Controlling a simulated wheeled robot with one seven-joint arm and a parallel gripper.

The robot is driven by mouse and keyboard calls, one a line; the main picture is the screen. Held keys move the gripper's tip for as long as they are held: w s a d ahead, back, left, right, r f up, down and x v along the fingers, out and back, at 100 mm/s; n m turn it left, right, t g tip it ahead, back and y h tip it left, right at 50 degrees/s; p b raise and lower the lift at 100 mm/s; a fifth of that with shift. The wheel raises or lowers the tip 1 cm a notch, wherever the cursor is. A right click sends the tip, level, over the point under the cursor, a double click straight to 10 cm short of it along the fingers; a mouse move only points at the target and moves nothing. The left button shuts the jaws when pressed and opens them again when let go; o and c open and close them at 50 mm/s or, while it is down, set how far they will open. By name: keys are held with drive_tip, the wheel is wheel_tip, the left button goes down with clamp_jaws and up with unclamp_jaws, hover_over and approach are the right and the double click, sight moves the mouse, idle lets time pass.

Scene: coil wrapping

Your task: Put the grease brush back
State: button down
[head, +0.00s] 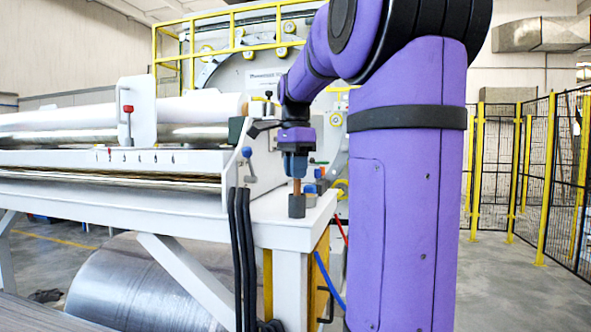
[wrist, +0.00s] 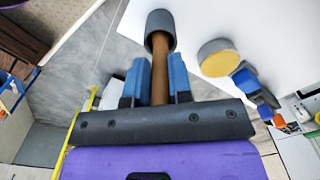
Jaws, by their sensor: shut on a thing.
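My gripper (head: 295,168) points down over the corner of the white machine table and is shut on the brown handle of the grease brush (head: 297,187). In the wrist view the brown handle (wrist: 160,75) runs between the two blue fingers. The lower end of the brush meets a dark grey cylindrical cup (head: 297,206), which also shows in the wrist view (wrist: 160,28). The brush's bristles are hidden. I cannot tell how deep the brush sits in the cup.
A grey pot with a yellow top (wrist: 217,58) stands beside the cup. A blue-and-grey item (wrist: 254,88) is close to the pot. A blue-knobbed lever (head: 248,164) stands left of my gripper. Black hoses (head: 240,255) hang from the table's front edge.

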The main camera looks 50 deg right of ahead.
drive_tip(key=c, duration=1)
unclamp_jaws()
drive_tip(key=shift+c, duration=0.2)
wheel_tip(320, 180, up, 12)
drive_tip(key=shift+r, duration=0.1)
drive_tip(key=a+f+n+t, duration=0.1)
drive_tip(key=a+f+n, duration=0.55)
drive_tip(key=a, duration=0.35)
drive_tip(key=s+a+f+n+t, duration=0.2)
drive_tip(key=s+a+f+n, duration=0.4)
drive_tip(key=a+f+n, duration=0.2)
drive_tip(key=s+a+f+n+t, duration=0.2)
drive_tip(key=s+a+f+n, duration=0.3)
drive_tip(key=a+f+n, duration=0.3)
wheel_tip(320, 180, down, 4)
drive_tip(key=shift+s+a+r, duration=0.15)
drive_tip(key=shift+s, duration=0.2)
